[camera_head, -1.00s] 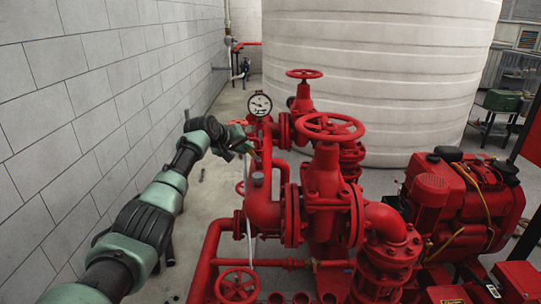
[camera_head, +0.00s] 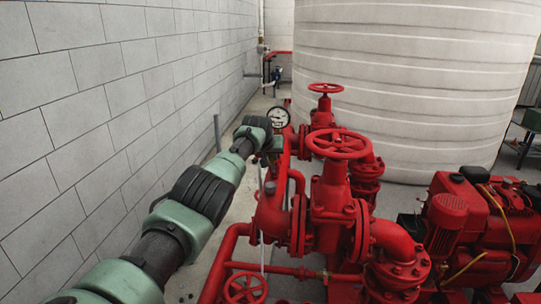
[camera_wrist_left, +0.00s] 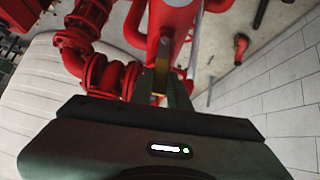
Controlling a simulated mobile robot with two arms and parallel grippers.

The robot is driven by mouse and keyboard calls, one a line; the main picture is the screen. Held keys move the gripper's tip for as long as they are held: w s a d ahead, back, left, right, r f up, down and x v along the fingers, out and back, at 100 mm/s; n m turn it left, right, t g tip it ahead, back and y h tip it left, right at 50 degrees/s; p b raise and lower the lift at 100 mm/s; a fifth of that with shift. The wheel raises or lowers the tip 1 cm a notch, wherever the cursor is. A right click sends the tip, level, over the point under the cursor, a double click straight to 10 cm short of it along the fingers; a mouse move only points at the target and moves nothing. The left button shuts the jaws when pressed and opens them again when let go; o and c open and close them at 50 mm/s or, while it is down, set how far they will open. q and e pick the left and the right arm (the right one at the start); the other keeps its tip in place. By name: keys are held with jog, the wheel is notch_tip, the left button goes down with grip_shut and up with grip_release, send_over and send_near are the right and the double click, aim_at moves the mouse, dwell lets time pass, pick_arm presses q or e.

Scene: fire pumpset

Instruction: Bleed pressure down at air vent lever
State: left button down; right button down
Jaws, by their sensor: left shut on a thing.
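My left gripper (camera_head: 272,157) is beside the upper end of a red vertical pipe (camera_head: 285,160), just below a round white pressure gauge (camera_head: 277,117). In the left wrist view its two fingers (camera_wrist_left: 162,82) are close together, shut on a small piece at the red pipe (camera_wrist_left: 172,18). A narrow yellowish part (camera_wrist_left: 161,62) shows between the fingers. The air vent lever is mostly hidden by the gripper, so its angle cannot be told. My right gripper is not in view.
Red handwheels (camera_head: 338,143) and valves stand right of the gripper, with a red engine (camera_head: 470,220) beyond. A large white tank (camera_head: 410,80) is behind. A grey block wall (camera_head: 120,90) runs along the left, with a narrow floor strip beside it.

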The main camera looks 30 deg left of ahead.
pick_arm(q)
jog(key=shift+s+d+f, duration=0.15)
jog(key=shift+s+f, duration=0.05)
jog(key=shift+f, duration=0.45)
jog(key=c, duration=1.3)
grip_release()
jog(key=shift+c, duration=0.2)
jog(key=shift+w+r, duration=0.1)
jog(key=shift+r, duration=0.25)
jog(key=shift+r, duration=0.1)
jog(key=shift+r, duration=0.15)
jog(key=shift+v, duration=1.15)
jog(key=shift+b+v, duration=1.2)
jog(key=shift+v, duration=1.35)
jog(key=shift+d, duration=0.15)
